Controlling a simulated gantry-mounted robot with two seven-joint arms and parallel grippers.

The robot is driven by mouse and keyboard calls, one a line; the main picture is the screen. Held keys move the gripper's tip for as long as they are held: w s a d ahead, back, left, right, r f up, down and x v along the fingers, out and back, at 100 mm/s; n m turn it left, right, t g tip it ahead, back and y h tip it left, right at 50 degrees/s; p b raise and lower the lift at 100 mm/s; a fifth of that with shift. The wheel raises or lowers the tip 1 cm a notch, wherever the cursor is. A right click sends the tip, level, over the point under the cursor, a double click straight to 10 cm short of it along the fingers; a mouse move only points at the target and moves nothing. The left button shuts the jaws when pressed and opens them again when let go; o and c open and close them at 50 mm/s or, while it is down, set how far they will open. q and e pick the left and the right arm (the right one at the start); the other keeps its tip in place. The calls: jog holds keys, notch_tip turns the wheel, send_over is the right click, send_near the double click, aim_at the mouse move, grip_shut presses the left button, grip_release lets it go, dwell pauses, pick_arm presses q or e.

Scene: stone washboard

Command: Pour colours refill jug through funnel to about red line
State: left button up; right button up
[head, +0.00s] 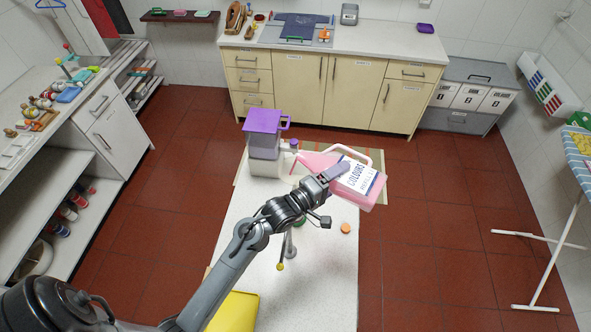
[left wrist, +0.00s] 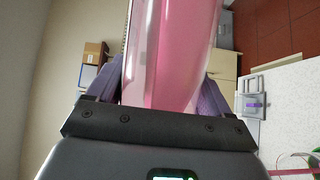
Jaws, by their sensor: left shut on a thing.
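My left gripper (head: 338,177) is shut on the pink colours refill jug (head: 368,192), which has a white "COLOURS" label. The jug is tilted, its narrow end towards the left and its pink handle on the upper side. In the left wrist view the translucent pink jug (left wrist: 172,60) fills the space between the fingers (left wrist: 160,95). Left of the jug, a purple-topped vessel (head: 263,121) with a side handle stands over a pale grey body (head: 264,148). I cannot tell whether its top is the funnel. No red line can be made out. My right gripper is not in view.
The white table (head: 245,220) carries an orange cap (head: 346,228) and a yellow item (head: 234,311) near its front edge. Beige cabinets (head: 350,90) stand behind, a cluttered shelf unit (head: 80,190) at left.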

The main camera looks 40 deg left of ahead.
pick_arm(q)
jog(key=shift+r, duration=0.4)
jog(key=shift+r+n+p, duration=0.2)
jog(key=shift+n+p, duration=0.1)
jog(key=shift+p, duration=0.15)
dwell(0.4)
dwell(0.8)
jog(key=shift+t, duration=0.3)
dwell(0.4)
jog(key=shift+r, duration=0.1)
dwell(0.7)
dwell(0.8)
jog(key=shift+a+r+n+p, duration=0.1)
jog(key=shift+r+n+p, duration=0.05)
jog(key=shift+n+p, duration=0.2)
dwell(0.5)
jog(key=shift+r, duration=0.1)
dwell(0.6)
dwell(1.1)
